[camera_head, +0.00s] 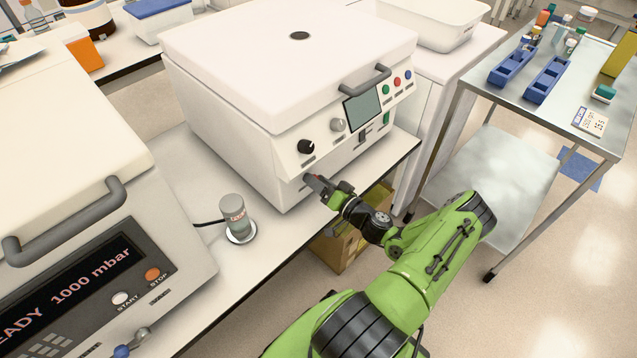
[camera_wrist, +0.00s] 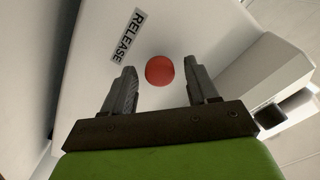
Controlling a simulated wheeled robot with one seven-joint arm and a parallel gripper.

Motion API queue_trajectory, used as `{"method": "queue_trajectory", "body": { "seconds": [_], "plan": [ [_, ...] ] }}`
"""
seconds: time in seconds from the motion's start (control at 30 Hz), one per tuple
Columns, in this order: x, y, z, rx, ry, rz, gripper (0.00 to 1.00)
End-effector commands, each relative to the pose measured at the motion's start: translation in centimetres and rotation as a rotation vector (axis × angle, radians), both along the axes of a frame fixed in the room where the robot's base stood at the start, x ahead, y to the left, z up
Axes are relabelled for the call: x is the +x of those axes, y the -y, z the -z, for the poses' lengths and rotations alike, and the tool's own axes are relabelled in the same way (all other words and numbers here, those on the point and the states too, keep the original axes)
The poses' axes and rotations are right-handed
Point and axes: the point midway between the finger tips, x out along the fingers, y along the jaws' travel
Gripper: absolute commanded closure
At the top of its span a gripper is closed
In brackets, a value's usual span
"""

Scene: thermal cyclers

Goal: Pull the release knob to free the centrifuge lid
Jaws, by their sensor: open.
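The centrifuge (camera_head: 290,85) is a large white box with its lid (camera_head: 290,45) down and a grey handle on the front edge. In the wrist view a round red release knob (camera_wrist: 159,70) sits on the white panel beside a RELEASE label (camera_wrist: 128,36). My gripper (camera_wrist: 163,85) is open, with one finger on each side of the knob. Gaps show between the knob and both fingers. In the head view my gripper (camera_head: 314,184) is at the lower left of the centrifuge front, and the knob is hidden there.
The front panel holds a black dial (camera_head: 306,146), a silver dial (camera_head: 337,125), a screen (camera_head: 363,107) and coloured buttons. A small jar (camera_head: 234,215) stands on the bench to the left. A cardboard box (camera_head: 340,250) is below the bench edge. A steel cart (camera_head: 540,105) stands to the right.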

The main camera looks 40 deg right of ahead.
Motion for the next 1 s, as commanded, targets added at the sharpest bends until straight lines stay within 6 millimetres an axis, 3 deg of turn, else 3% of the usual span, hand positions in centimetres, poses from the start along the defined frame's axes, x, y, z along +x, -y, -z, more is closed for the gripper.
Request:
{"method": "queue_trajectory", "body": {
  "seconds": [0.07,0.47,1.0],
  "plan": [
    [0.0,0.0,0.0,0.0,0.0,0.0,0.42],
    [-0.1,0.0,0.0,0.0,0.0,0.0,1.0],
    [-1.0,0.0,0.0,0.0,-0.001,-0.001,1.0]
  ]
}}
